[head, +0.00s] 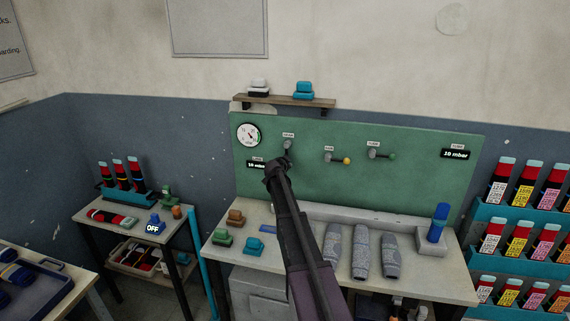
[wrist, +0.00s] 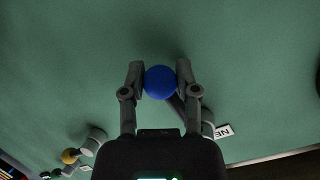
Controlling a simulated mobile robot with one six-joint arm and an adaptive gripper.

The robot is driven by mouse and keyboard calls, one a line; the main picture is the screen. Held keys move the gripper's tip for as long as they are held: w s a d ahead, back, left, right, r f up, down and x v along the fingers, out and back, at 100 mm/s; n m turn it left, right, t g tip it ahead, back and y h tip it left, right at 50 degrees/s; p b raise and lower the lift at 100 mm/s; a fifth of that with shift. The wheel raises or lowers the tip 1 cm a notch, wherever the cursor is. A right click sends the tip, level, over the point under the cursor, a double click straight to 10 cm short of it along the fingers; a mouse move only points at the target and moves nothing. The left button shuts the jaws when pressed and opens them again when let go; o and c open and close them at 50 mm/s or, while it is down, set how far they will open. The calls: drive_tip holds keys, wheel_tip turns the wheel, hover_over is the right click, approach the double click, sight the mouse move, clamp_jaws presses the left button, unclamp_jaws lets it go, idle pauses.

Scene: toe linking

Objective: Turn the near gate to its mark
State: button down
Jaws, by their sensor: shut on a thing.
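The near gate is a grey lever on the green panel, with its pivot (head: 287,145) under a small label. Its blue ball knob (wrist: 160,82) sits between my gripper's fingers in the wrist view. My gripper (wrist: 160,72) is shut on this knob, one finger on each side. In the head view my gripper (head: 279,164) is at the panel, just below the pivot, and hides the knob. A label (wrist: 222,131) reading "NE" shows partly in the wrist view. I cannot make out the gate's mark.
To the right on the green panel (head: 420,185) are a yellow-knobbed lever (head: 347,160) and a green-knobbed lever (head: 391,155). A round gauge (head: 249,134) is at left. Below, the bench (head: 215,253) holds grey knitted tubes (head: 361,252) and a blue cylinder (head: 438,223). A shelf (head: 300,101) is above.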

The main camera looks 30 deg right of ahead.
drive_tip(key=shift+w+a, duration=0.2)
drive_tip(key=shift+c, duration=1.8)
unclamp_jaws()
drive_tip(key=shift+d, duration=0.1)
drive_tip(key=shift+s+d, duration=0.1)
drive_tip(key=shift+s, duration=0.1)
drive_tip(key=s+a+f+n+g+y, duration=0.3)
drive_tip(key=s+a+f+n, duration=0.1)
drive_tip(key=s+a, duration=0.7)
drive_tip(key=s+a+f+n+g+y, duration=0.3)
drive_tip(key=s+a+n, duration=0.3)
drive_tip(key=s+a, duration=0.5)
drive_tip(key=s+a+f+n+g+y, duration=0.3)
drive_tip(key=s+a, duration=0.8)
drive_tip(key=s, duration=1)
wheel_tip(320, 180, down, 2)
drive_tip(key=shift+a+f+n+g, duration=0.25)
drive_tip(key=shift+n+g, duration=0.65)
drive_tip(key=shift+n, duration=0.3)
